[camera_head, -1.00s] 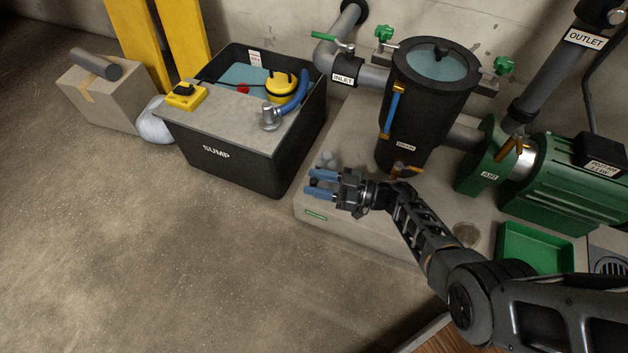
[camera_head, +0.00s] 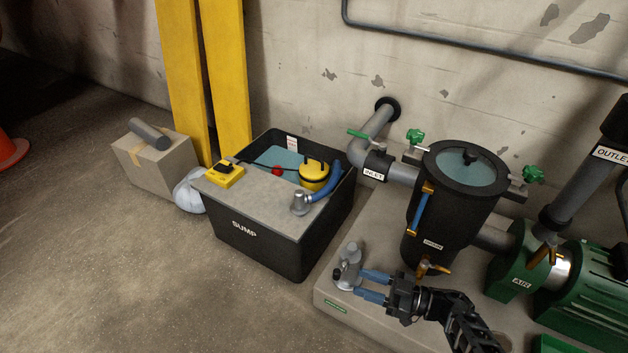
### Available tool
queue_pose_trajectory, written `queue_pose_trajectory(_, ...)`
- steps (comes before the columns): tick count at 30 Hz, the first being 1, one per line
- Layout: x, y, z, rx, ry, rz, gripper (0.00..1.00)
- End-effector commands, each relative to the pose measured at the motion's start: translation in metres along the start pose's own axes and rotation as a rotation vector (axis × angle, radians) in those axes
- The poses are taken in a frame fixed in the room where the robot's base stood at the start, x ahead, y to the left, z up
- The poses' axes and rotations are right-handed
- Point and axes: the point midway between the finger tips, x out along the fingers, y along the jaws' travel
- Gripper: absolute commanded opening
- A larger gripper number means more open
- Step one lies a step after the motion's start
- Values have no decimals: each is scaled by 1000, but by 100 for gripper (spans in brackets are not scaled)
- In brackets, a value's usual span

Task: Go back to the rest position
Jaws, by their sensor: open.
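My gripper (camera_head: 374,285) is at the lower middle of the head camera view, over the front left part of the concrete plinth (camera_head: 335,309). Its two blue-tipped fingers are spread apart and point left. A small grey metal fitting (camera_head: 349,268) stands on the plinth just beyond the fingertips. I cannot tell whether the fingers touch it. Nothing shows held between the fingers. My forearm runs down to the bottom edge of the view.
A black sump tank (camera_head: 268,245) stands left of the plinth. The black strainer vessel (camera_head: 452,210) labelled DRAIN rises behind my gripper, with a green pump (camera_head: 585,310) to the right. A cardboard box (camera_head: 150,170) and orange cone (camera_head: 10,150) are farther left. The floor at front left is clear.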

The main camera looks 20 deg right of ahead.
Motion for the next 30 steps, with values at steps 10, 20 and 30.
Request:
queue_pose_trajectory(10, 2, -30, 3, -66, 17, 97, 42)
queue_pose_trajectory(20, -22, -108, -31, -201, 45, 385, 42)
queue_pose_trajectory(30, -80, -183, -105, -202, 12, 636, 42)
